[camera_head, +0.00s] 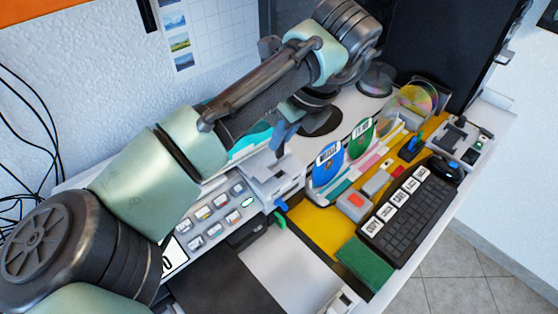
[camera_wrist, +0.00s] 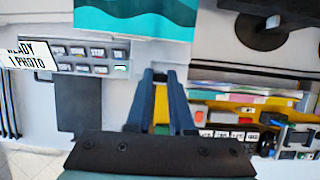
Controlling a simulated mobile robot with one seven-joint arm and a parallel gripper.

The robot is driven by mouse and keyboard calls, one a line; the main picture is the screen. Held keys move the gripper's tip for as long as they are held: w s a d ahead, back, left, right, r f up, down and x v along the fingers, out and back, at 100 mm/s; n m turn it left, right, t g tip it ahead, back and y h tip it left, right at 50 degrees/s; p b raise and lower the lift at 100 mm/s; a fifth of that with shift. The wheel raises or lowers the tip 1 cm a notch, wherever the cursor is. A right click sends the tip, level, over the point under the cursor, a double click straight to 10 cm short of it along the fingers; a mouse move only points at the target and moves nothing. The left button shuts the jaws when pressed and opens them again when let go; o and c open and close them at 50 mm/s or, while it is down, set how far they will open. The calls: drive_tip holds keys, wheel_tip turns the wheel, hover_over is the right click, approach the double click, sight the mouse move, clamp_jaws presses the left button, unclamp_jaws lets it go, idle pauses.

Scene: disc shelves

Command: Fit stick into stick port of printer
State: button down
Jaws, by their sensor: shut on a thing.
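The printer is a pale grey unit with a button panel (camera_head: 214,212) under my arm. Its panel (camera_wrist: 92,55) and a "READY 1 PHOTO" sign also show at the left in the wrist view. My gripper (camera_head: 283,138) has blue fingers and is above the printer's right end. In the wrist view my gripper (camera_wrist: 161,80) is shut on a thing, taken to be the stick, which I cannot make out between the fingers. A small blue piece (camera_head: 281,204) sticks out at the printer's right corner. I cannot tell what it is, and the stick port is not clear.
A disc rack with a blue disc (camera_head: 328,163) and a green disc (camera_head: 360,142) stands right of the gripper. A keyboard (camera_head: 410,215) and a green block (camera_head: 365,264) lie on the yellow mat (camera_head: 318,228). The white desk front is partly clear.

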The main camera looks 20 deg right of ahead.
drive_tip(key=shift+f+b, duration=0.35)
drive_tip(key=shift+f, duration=2.75)
drive_tip(key=c, duration=0.8)
unclamp_jaws()
drive_tip(key=shift+f, duration=0.1)
drive_tip(key=shift+r, duration=0.2)
drive_tip(key=p+v, duration=0.1)
drive_tip(key=v, duration=1.1)
drive_tip(key=shift+p, duration=0.3)
